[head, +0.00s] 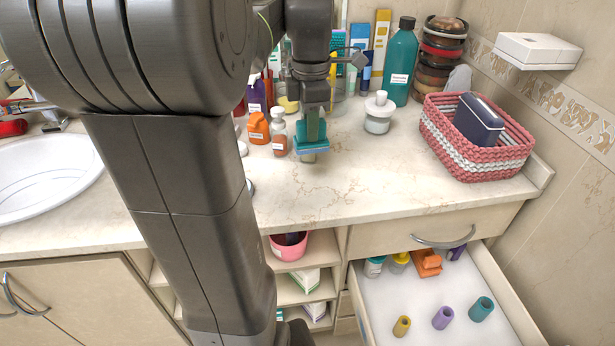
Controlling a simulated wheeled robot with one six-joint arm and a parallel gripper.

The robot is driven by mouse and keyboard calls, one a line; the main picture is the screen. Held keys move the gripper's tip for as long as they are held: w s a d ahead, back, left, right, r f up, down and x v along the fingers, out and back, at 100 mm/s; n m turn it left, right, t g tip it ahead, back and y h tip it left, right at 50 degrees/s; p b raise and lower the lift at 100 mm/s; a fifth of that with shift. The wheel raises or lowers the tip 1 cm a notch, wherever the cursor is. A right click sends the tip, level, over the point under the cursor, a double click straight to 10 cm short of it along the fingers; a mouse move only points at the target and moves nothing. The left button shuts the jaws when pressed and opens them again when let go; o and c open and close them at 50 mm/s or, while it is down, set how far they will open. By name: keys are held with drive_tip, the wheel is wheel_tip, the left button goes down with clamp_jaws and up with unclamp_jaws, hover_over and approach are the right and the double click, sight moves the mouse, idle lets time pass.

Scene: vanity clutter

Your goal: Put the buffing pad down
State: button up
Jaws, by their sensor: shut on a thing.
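The buffing pad (312,143) looks like a small teal-and-blue block. My gripper (311,127) points down and is shut on it. My arm hides the left middle of the counter.
Bottles crowd close left of the pad, including an orange one (258,128) and a brown-and-white one (278,133). A white-lidded jar (379,113) and a woven basket (475,150) stand right. The counter front is clear. An open drawer (375,318) juts out below.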

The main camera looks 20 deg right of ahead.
wheel_tip(320, 180, down, 8)
drive_tip(key=shift+r+b, duration=0.1)
drive_tip(key=shift+b, duration=0.35)
drive_tip(key=shift+f, duration=0.2)
drive_tip(key=shift+f+p, duration=0.3)
drive_tip(key=shift+f, duration=0.4)
drive_tip(key=o, duration=0.9)
drive_tip(key=shift+f, duration=0.1)
drive_tip(key=shift+f+b, duration=0.15)
drive_tip(key=shift+b, duration=0.25)
wheel_tip(320, 180, up, 14)
drive_tip(key=shift+a+f+p, duration=0.1)
drive_tip(key=shift+a+p, duration=0.05)
drive_tip(key=shift+p, duration=0.55)
